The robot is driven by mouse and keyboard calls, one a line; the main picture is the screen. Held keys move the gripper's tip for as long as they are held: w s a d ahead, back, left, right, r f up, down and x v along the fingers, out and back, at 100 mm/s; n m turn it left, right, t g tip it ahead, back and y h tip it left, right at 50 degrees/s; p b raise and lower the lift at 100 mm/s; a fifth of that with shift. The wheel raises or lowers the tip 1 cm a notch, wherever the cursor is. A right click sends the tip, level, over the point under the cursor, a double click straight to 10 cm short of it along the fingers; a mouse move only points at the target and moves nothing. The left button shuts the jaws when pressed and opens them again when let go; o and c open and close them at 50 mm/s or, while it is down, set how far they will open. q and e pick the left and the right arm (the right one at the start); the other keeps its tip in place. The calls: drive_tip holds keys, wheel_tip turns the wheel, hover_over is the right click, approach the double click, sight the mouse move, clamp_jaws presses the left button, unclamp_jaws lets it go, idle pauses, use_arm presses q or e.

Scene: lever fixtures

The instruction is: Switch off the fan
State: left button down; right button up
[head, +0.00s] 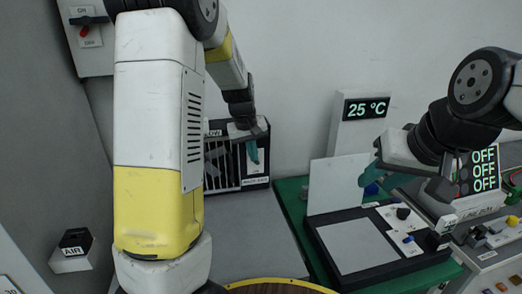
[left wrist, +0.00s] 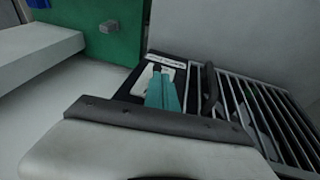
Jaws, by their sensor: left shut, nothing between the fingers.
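The fan is a black box with a pale vertical grille (head: 220,165), standing at the back behind my left arm. In the left wrist view its grille (left wrist: 262,105) fills the right side. A white switch plate (left wrist: 168,72) and a label strip (left wrist: 166,61) lie beside the grille. My left gripper (head: 252,153) is shut and empty, with its teal fingertips (left wrist: 160,92) in front of the switch plate. They hide much of the plate, so the switch position and any contact cannot be told. My right gripper (head: 378,180) hangs over the green table, away from the fan.
A 25 °C display (head: 366,108) stands at the back. A black-framed white panel (head: 350,246) with knobs lies on the green mat (head: 292,190). An OFF display (head: 484,168) is at the right. A wall ON/OFF lever (head: 88,21) and an AIR box (head: 73,250) are at the left.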

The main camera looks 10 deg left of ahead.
use_arm(q)
drive_tip(key=shift+s, duration=0.1)
drive_tip(key=shift+t+y, duration=0.3)
drive_tip(key=shift+t, duration=0.5)
drive_tip(key=s+f, duration=0.1)
drive_tip(key=s+d+f, duration=0.1)
drive_tip(key=f, duration=0.1)
drive_tip(key=shift+s+f, duration=0.1)
drive_tip(key=shift+f, duration=0.05)
drive_tip(key=shift+a, duration=0.1)
drive_tip(key=shift+w+a+r, duration=0.2)
drive_tip(key=shift+w+r, duration=0.2)
drive_tip(key=shift+w, duration=0.3)
